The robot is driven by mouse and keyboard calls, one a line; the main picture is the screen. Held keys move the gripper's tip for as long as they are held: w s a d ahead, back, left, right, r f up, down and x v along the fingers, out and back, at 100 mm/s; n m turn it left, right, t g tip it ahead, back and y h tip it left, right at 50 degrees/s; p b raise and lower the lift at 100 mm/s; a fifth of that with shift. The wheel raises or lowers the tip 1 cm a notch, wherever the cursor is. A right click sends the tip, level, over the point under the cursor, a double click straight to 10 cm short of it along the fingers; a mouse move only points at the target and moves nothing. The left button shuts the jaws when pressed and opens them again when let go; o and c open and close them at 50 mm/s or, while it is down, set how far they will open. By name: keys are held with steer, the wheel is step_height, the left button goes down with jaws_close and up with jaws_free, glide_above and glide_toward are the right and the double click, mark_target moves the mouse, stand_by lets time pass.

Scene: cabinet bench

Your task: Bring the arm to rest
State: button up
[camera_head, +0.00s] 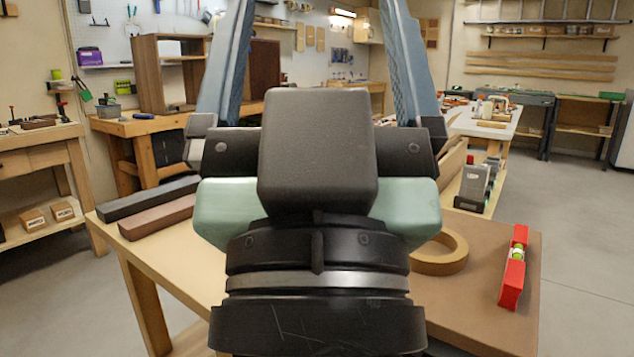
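My gripper (316,25) fills the middle of the view, close to the camera and raised above the near bench. Its two blue-grey fingers stand wide apart and point up and away. The gap between them is empty; only the back wall and the far cabinet show through it. The finger ends reach the top edge of the view. The dark wrist and gripper body hide the middle of the near bench (195,262). The rest of my arm is out of view.
On the near bench lie dark bars (150,199) at left, and a tan ring (441,254) and red level (513,270) at right. A brown open cabinet (150,75) stands on a bench behind. A cluttered white-topped bench (485,122) is at right. Floor at far right is clear.

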step_height(320, 180, up, 39)
steer(key=p, duration=3.6)
steer(key=shift+s, duration=0.25)
